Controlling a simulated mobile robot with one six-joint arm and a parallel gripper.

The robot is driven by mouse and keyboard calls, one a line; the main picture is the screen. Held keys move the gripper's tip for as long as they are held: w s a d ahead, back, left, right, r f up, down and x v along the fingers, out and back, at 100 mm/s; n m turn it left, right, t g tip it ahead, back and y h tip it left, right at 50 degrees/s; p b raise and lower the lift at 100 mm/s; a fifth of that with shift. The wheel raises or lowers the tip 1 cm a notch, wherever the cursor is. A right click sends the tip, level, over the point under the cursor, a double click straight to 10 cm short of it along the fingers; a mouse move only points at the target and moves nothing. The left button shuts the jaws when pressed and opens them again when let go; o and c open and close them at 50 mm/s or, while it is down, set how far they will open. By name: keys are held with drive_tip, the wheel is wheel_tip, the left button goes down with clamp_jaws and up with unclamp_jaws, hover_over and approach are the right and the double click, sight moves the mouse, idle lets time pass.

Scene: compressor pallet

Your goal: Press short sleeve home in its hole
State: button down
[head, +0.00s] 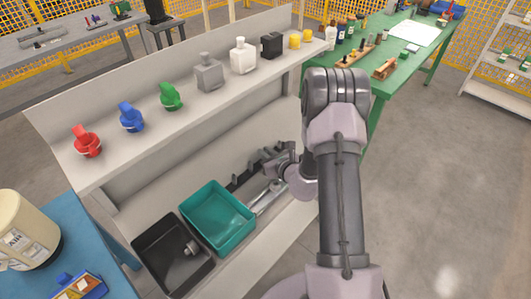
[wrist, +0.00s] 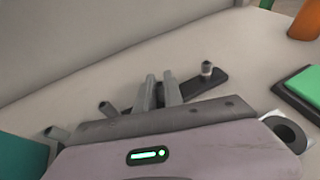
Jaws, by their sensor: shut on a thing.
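My gripper (head: 282,158) is low over the lower shelf, to the right of the teal bin. In the wrist view its two fingers (wrist: 159,92) point at a dark strip (wrist: 208,83) and stand close together. They are shut on a small part, which I take to be the short sleeve; the fingers hide it. I cannot tell how deep it sits in its hole. Grey cylindrical parts stand along the strip, one left of the fingers (wrist: 107,108) and one with a pale top to the right (wrist: 207,70).
The teal bin (head: 190,211) and a black bin (head: 150,255) with a small part stand left of the gripper. A green pad (wrist: 304,86) on a dark base and a dark-centred ring (wrist: 288,131) are at right in the wrist view. The upper shelf (head: 190,125) overhangs behind.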

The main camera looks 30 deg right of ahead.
drive_tip(key=shift+r+p, duration=2.25)
drive_tip(key=shift+r, duration=0.75)
drive_tip(key=shift+f, duration=0.1)
drive_tip(key=shift+a, duration=0.1)
